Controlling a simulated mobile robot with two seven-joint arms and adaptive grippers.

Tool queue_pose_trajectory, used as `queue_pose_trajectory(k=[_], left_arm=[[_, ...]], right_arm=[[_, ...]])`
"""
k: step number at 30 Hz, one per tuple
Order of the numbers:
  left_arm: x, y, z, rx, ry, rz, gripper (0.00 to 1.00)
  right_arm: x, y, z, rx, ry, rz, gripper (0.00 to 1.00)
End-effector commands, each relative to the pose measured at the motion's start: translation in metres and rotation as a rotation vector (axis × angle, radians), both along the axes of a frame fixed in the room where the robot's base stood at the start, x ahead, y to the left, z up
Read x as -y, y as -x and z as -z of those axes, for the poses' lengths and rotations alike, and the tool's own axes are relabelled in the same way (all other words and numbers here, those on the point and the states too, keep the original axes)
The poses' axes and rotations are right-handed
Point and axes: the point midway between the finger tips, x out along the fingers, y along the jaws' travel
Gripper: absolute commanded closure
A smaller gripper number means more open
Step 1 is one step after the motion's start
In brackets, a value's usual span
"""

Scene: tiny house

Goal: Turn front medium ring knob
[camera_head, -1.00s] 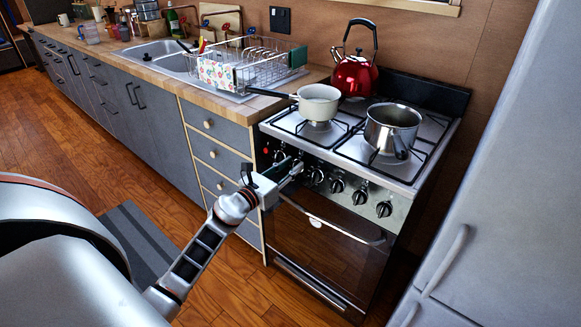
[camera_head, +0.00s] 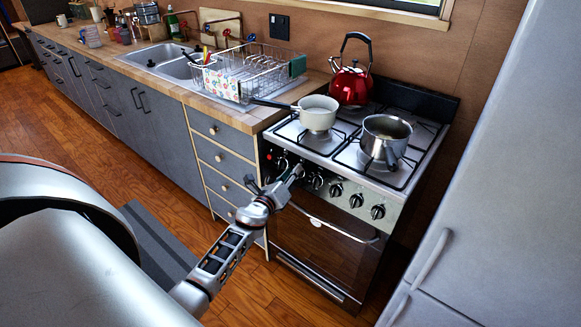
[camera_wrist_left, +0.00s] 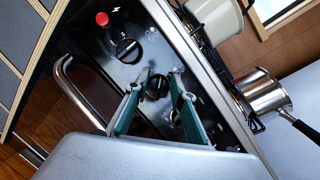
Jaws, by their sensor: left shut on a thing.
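A row of black knobs runs along the stove's front panel in the head view. My left gripper (camera_head: 294,174) reaches the left part of this row. In the left wrist view, the two green-padded fingers of my left gripper (camera_wrist_left: 161,73) are on either side of a black stove knob (camera_wrist_left: 157,89), shut on it. Another knob (camera_wrist_left: 127,49) is beside it, near a red button (camera_wrist_left: 102,19). More knobs show free to the right in the head view, such as one (camera_head: 335,190). The gripped knob is mostly hidden there. My right gripper is not in view.
A cream pan (camera_head: 318,115), a steel pot (camera_head: 385,137) and a red kettle (camera_head: 351,88) stand on the stove top. The oven handle (camera_head: 335,222) runs below the knobs. Drawers (camera_head: 224,161) are at the left, a fridge (camera_head: 480,180) at the right.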

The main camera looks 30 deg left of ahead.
Motion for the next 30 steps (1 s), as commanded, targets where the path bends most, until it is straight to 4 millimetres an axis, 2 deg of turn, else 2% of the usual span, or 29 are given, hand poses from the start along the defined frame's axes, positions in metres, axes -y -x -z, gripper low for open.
queue_pose_trajectory(k=[1,3,12,14,21,30], left_arm=[[0.001,0.000,-0.005,-0.005,0.047,-0.014,0.98],[0.000,0.000,-0.004,-0.010,0.109,-0.036,0.98],[-0.001,0.001,-0.001,-0.033,0.375,-0.125,0.98],[-0.002,0.001,0.000,-0.036,0.427,-0.142,0.98],[-0.002,0.001,0.004,-0.053,0.640,-0.213,0.98],[-0.003,0.002,0.007,-0.073,0.904,-0.303,0.98]], right_arm=[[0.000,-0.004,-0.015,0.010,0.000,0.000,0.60],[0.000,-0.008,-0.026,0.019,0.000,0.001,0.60],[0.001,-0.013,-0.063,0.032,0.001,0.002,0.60],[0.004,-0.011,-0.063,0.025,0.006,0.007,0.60],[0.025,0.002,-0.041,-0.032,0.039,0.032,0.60],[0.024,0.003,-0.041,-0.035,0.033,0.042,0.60]])
